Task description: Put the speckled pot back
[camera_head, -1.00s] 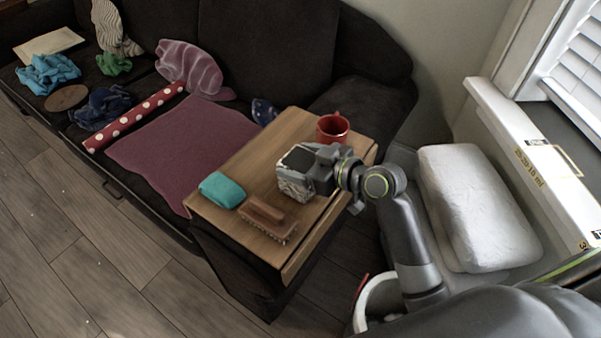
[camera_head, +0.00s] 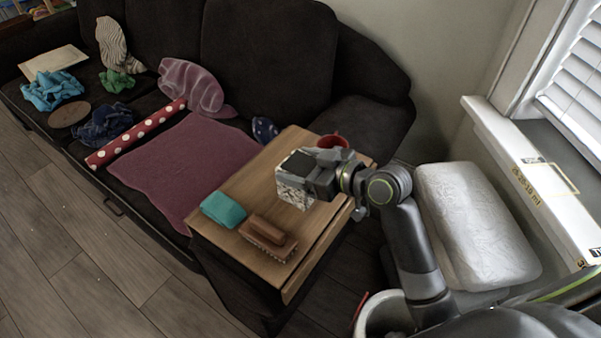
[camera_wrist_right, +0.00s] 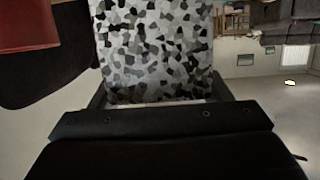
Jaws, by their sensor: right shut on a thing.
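The speckled pot (camera_head: 294,190) is a square pot with a black, grey and white pattern. My right gripper (camera_head: 312,178) is shut on it and holds it over the wooden board on the sofa arm. I cannot tell whether its base touches the board. In the right wrist view the pot (camera_wrist_right: 155,45) fills the upper middle between the fingers of my right gripper (camera_wrist_right: 160,100). My left gripper is out of view.
The wooden board (camera_head: 230,247) also bears a red mug (camera_head: 333,141), partly hidden behind my gripper, a teal cloth (camera_head: 223,210) and a brown brush (camera_head: 268,236). A white bundle (camera_head: 470,220) lies at the right, below the window sill (camera_head: 530,170).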

